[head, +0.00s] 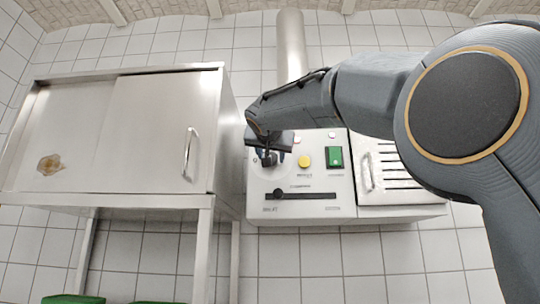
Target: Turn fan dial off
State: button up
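A light grey control box (310,205) hangs on the tiled wall right of the steel cabinet. My gripper (267,152) is at the upper left of its front panel, at a dark round dial (268,160). My gripper and wrist hide most of this dial. I cannot tell whether the fingers touch it, how far apart they are, or which way the dial points. The panel also has a yellow button (304,161), a green switch (334,157) and a black horizontal slider (300,195).
A steel cabinet (150,130) on legs stands close to the left of the box. A slotted vent panel (396,172) with a handle is on the right. A round metal duct (290,45) rises above the box. Bare tiled wall lies below.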

jog(key=shift+a, duration=0.1)
jog(key=c, duration=0.7)
jog(key=shift+c, duration=0.2)
jog(key=shift+n, duration=4.5)
jog(key=o, duration=1)
jog(key=shift+o, duration=0.2)
jog(key=shift+b, duration=0.3)
